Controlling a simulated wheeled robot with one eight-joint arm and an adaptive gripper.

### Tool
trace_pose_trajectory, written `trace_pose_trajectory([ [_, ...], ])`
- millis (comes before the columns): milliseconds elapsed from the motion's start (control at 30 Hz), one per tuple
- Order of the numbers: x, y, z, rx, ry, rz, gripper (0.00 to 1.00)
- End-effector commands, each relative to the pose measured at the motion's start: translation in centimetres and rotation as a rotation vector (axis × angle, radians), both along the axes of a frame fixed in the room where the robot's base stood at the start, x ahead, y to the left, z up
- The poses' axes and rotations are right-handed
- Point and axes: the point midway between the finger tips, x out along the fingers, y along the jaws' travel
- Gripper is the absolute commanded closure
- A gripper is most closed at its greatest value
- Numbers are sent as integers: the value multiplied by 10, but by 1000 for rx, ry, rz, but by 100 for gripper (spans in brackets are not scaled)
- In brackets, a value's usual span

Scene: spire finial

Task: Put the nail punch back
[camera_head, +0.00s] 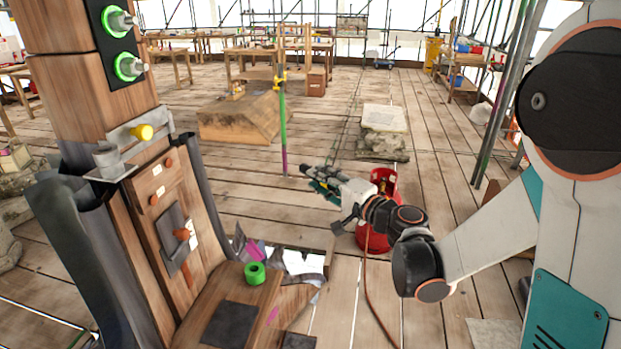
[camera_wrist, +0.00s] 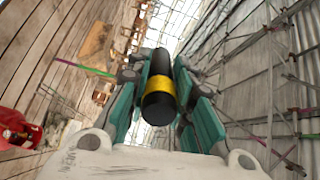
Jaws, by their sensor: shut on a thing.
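My gripper (camera_head: 326,186) is stretched out over the open floor, right of the wooden post. In the wrist view my gripper (camera_wrist: 160,92) is shut on a black cylinder with a yellow band, which looks like the nail punch (camera_wrist: 158,104). The punch lies between the teal finger pads, pointing roughly along them. In the head view it is too small and dark to tell apart from the fingers. I cannot make out which spot is the punch's own place.
A wooden post (camera_head: 70,95) at left carries green-ringed fittings (camera_head: 128,66), a yellow knob (camera_head: 143,132) and a grey bracket (camera_head: 108,165). A green tape roll (camera_head: 255,273) sits on its base. A red canister (camera_head: 372,238) stands behind my wrist.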

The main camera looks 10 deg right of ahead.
Motion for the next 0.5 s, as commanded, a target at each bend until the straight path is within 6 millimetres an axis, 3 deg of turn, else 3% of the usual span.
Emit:
trace_pose_trajectory([
  [200,32,-39,-32,1,-1,-274,100],
  [500,55,-78,-50,-1,-2,-546,100],
])
